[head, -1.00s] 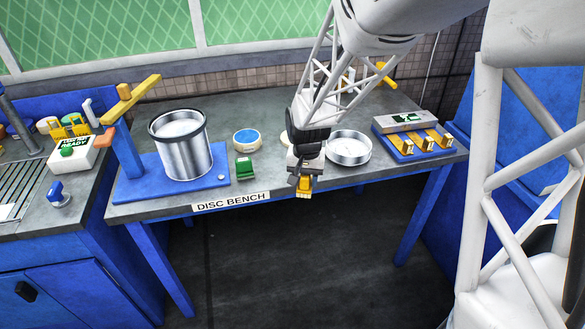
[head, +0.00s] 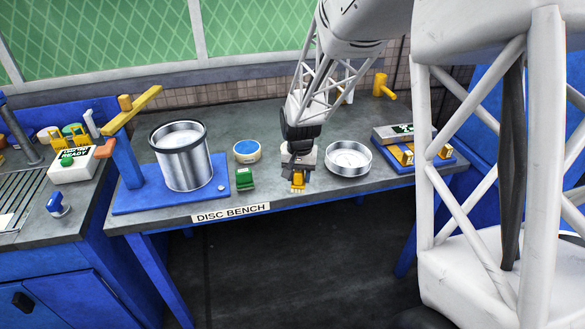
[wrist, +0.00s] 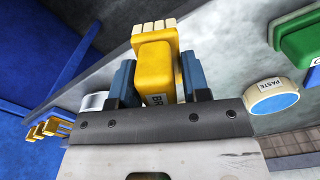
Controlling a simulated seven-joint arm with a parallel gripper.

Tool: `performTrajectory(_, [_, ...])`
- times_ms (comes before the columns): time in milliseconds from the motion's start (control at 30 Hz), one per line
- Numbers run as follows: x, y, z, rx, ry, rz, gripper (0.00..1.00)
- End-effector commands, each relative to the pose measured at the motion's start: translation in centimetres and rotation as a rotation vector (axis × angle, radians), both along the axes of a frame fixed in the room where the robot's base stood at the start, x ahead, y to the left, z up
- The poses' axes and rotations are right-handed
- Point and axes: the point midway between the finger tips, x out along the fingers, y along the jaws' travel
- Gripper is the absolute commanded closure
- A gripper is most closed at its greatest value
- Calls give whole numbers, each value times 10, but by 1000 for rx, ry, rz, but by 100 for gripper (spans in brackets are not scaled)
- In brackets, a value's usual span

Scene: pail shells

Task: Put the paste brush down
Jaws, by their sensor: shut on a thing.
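The yellow paste brush (head: 298,182) is between my gripper's fingers (head: 297,170) near the front edge of the disc bench (head: 310,187). In the wrist view, the two blue fingers (wrist: 158,85) are shut on its yellow body (wrist: 157,72), with part of a label showing. Its pale bristle end (wrist: 153,30) points away from my palm. I cannot tell whether the brush touches the bench top. The paste tin (head: 247,151), with a blue top, stands to the left; it also shows in the wrist view (wrist: 273,97).
A green block (head: 245,180) and a metal pail (head: 182,158) on a blue base stand left of my gripper. A shallow metal dish (head: 350,159) is close on the right. Beyond it is a blue tray (head: 442,165) with yellow pieces and a grey block (head: 393,134).

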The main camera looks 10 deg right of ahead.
Motion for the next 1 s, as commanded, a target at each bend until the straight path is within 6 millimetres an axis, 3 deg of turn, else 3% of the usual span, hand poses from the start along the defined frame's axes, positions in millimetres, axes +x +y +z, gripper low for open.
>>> performTrajectory(600, [79, -2, -8, 0, 1, 0, 83])
performTrajectory(1000, [89, -2, -9, 0, 0, 0, 83])
